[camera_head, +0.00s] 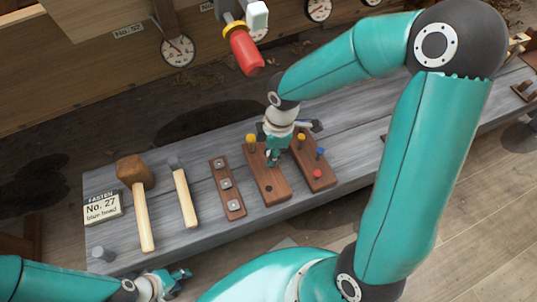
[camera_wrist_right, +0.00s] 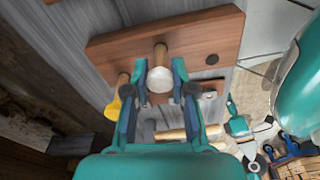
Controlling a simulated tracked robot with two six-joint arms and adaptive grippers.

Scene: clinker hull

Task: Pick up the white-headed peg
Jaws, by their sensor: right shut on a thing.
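The white-headed peg (camera_wrist_right: 160,79) shows in the right wrist view, its pale shaft standing against a brown wooden block (camera_wrist_right: 110,45). My right gripper (camera_wrist_right: 160,92) is shut on it, with one finger on each side of the white head. I cannot tell whether the peg is still seated in the block. In the head view my right gripper (camera_head: 272,160) is over the left of two peg blocks (camera_head: 272,180) and hides the peg. My left gripper (camera_head: 184,281) is open and empty at the bottom left, off the bench's front edge.
A yellow-headed peg (camera_head: 251,139) stands beside my right gripper. The right block (camera_head: 318,178) holds a yellow peg (camera_head: 301,138) and a blue peg (camera_head: 321,152). A mallet (camera_head: 131,170), a hammer (camera_head: 183,190) and a label card (camera_head: 101,208) lie left. A red tool (camera_head: 245,50) hangs behind.

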